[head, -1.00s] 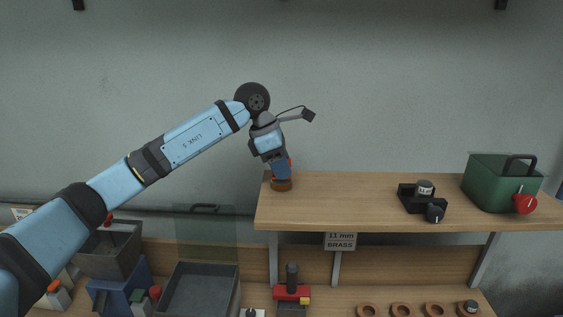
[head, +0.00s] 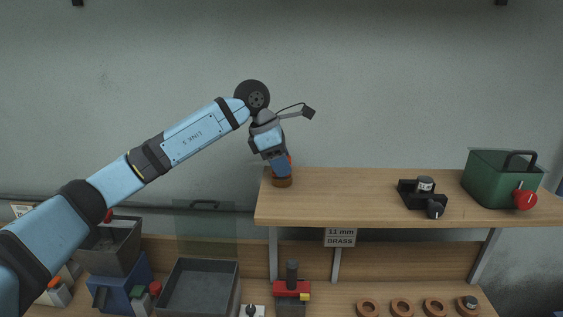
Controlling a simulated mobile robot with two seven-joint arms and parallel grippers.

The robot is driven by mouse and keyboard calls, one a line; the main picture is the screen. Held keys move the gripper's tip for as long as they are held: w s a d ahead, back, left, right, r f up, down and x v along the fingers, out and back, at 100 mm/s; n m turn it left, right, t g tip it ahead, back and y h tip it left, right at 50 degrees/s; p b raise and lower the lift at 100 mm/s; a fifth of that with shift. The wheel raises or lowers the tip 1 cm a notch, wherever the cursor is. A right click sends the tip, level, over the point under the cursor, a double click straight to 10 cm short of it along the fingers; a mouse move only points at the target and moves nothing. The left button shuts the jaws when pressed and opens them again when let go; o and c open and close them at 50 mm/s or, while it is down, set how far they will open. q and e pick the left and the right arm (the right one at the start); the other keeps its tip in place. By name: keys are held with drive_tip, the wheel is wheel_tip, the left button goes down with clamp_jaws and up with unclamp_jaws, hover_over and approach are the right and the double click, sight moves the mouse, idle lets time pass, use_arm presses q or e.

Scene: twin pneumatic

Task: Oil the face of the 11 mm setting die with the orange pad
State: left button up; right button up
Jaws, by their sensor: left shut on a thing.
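My left gripper (head: 282,166) points down at the left end of the wooden shelf. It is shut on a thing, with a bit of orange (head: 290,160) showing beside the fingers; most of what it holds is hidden. A small round brown holder (head: 282,182) sits on the shelf directly under the fingertips. I cannot tell whether they touch. A black block (head: 410,196) on the right part of the shelf bears a silver-topped cylinder (head: 425,184), with a dark one (head: 435,209) at its front. Which is the 11 mm setting die is not readable. My right gripper is out of view.
The shelf (head: 345,195) is bare between the brown holder and the black block. A green box (head: 495,180) with a red knob stands at its right end. Bins, a red-black tool (head: 291,288) and several brown rings fill the lower bench.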

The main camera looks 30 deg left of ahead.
use_arm(q)
drive_tip(key=shift+f+b, duration=0.35)
drive_tip(key=shift+f, duration=0.05)
idle(1.4)
drive_tip(key=shift+r+p, duration=1.8)
drive_tip(key=shift+r, duration=1.8)
